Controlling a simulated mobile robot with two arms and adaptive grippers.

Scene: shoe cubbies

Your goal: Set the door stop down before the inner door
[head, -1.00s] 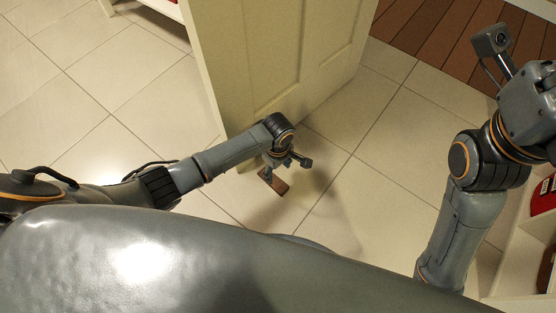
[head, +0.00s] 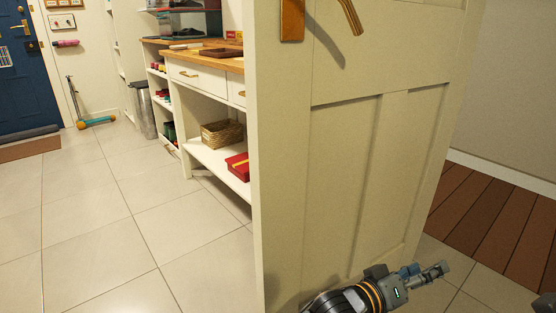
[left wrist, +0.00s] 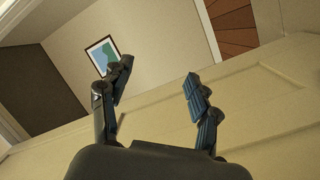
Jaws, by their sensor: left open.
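The inner door (head: 375,130), cream and panelled, stands open in the middle of the head view with its brass handle at the top. My left gripper (head: 428,273) is raised in front of the door's lower part. In the left wrist view its fingers (left wrist: 157,75) are spread apart with nothing between them, and the door face (left wrist: 265,115) lies behind them. The door stop shows in neither current view. The floor at the foot of the door is mostly out of frame or hidden by my arm. My right gripper is not in view.
A white bench (head: 215,160) with a basket (head: 222,133) and a red box (head: 238,166) stands left of the door. A blue door (head: 22,70), a bin (head: 142,108) and a scooter (head: 97,122) are farther back. The left tiled floor is clear.

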